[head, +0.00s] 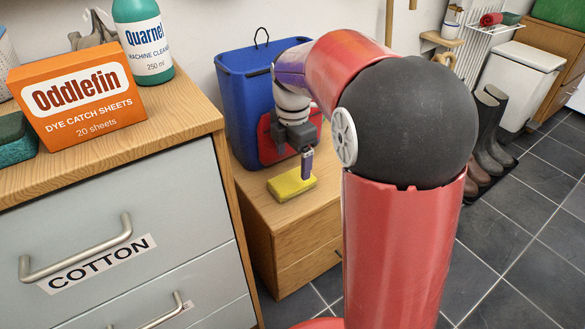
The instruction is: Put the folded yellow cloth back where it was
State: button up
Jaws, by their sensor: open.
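The folded yellow cloth (285,187) lies flat on top of the low wooden cabinet (285,220), near its front edge. My gripper (306,173) points down at the cloth's right part, its fingertip at or just above the cloth. The jaws are open. Only one finger shows clearly, so I cannot tell whether the fingers touch the cloth or stand around its edge.
A blue bin (238,105) with a red item (268,140) at its front stands behind the cloth. On the left counter are an orange Oddlefin box (80,100), a green bottle (142,40) and a green sponge (15,140). Dark boots (488,120) stand at right.

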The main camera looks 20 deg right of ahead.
aim_at(292, 179)
notch_tip(292, 179, up, 5)
jog(key=s+r+m+t, duration=0.3)
jog(key=s+r+m, duration=0.1)
jog(key=s+m, duration=0.6)
jog(key=s+f+m+t, duration=0.2)
jog(key=s+f+m, duration=0.2)
jog(key=s+m, duration=0.7)
jog(key=shift+s+m+t+p, duration=0.3)
jog(key=shift+s+p, duration=0.05)
jog(key=shift+s, duration=0.3)
jog(key=shift+a, duration=0.1)
